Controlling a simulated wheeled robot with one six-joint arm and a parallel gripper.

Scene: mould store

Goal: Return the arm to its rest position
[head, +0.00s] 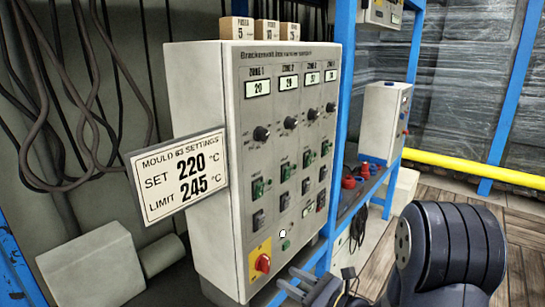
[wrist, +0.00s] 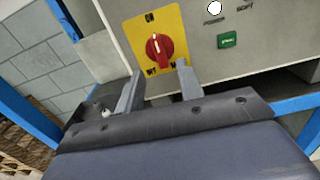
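My gripper (head: 291,281) is at the bottom of the head view, in front of the lower part of the grey control cabinet (head: 215,150). In the wrist view my gripper (wrist: 160,72) has its two fingers apart with nothing between them. Beyond the fingertips is a red rotary switch (wrist: 159,47) on a yellow plate (wrist: 135,28). The switch's white mark points up towards ON. The fingers look clear of the switch. My arm bends in from the lower right of the head view.
A sign (head: 180,176) reading SET 220, LIMIT 245 sticks out at the cabinet's left. A blue rack post (head: 345,60) and a smaller cabinet (head: 384,120) stand to the right. Cables (head: 45,110) hang left. Wooden floor (head: 440,190) shows at right, before a yellow rail (head: 475,168).

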